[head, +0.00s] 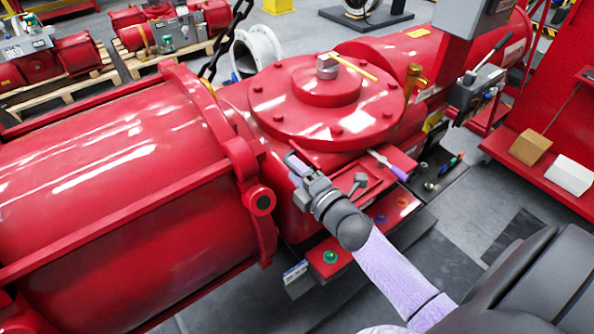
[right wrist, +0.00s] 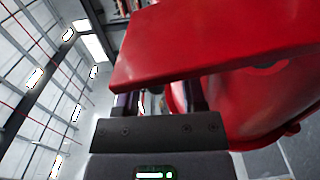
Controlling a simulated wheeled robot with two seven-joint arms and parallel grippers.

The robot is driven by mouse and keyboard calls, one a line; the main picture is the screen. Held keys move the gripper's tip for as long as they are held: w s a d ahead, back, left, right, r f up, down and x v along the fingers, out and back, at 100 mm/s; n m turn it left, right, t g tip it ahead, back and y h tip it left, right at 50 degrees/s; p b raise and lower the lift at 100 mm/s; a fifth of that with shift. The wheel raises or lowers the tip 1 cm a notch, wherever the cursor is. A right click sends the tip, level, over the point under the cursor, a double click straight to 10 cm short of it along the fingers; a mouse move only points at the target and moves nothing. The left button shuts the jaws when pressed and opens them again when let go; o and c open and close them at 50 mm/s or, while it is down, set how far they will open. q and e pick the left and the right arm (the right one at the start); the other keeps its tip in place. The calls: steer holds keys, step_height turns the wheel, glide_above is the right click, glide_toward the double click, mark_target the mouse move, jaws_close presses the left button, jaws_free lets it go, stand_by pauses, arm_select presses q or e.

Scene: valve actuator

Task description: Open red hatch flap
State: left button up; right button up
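A flat red plate (right wrist: 215,42), which looks like the hatch flap, fills the upper right of the right wrist view, just ahead of my right gripper (right wrist: 163,98). The gripper's two fingers stand apart, with their tips partly hidden behind the plate's lower edge. I cannot tell whether they touch it. In the head view my right gripper (head: 299,168) is at the near side of the red valve actuator (head: 315,105), between the big cylinder and a small red ledge (head: 345,207). The flap is hard to single out there. My left gripper is not in view.
A purple-handled tool (head: 388,165) and other small tools lie right of my gripper. A green button (head: 330,257) is on the lower ledge. A red shelf with a tan box (head: 530,147) and a white box (head: 569,175) stands at right. Grey floor lies between.

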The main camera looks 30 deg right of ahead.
steer(key=shift+s, duration=0.1)
steer(key=s+b, duration=0.1)
steer(key=s, duration=0.8)
steer(key=shift+s+d, duration=0.35)
steer(key=shift+f+b, duration=0.1)
steer(key=shift+b, duration=0.2)
steer(key=s+f+m+g+h+b, duration=0.1)
steer(key=s+f+m+g+b, duration=0.3)
steer(key=f, duration=0.8)
steer(key=s+a+f+m+g+h+b, duration=0.15)
steer(key=f+b, duration=0.45)
steer(key=f, duration=0.7)
steer(key=s+f+m+g+b, duration=0.2)
steer(key=f+m+b, duration=0.2)
steer(key=f, duration=0.8)
steer(key=s+a+f+m+g+b, duration=0.2)
steer(key=s+f+g+b, duration=0.3)
steer(key=s+f, duration=0.5)
steer(key=s+a+f+m+g+b, duration=0.3)
steer(key=s+f+m+g+b, duration=0.2)
steer(key=s+f, duration=0.5)
step_height(320, 180, down, 5)
steer(key=shift+r+y+b, duration=0.15)
steer(key=shift+y+b, duration=0.2)
steer(key=shift+b, duration=0.6)
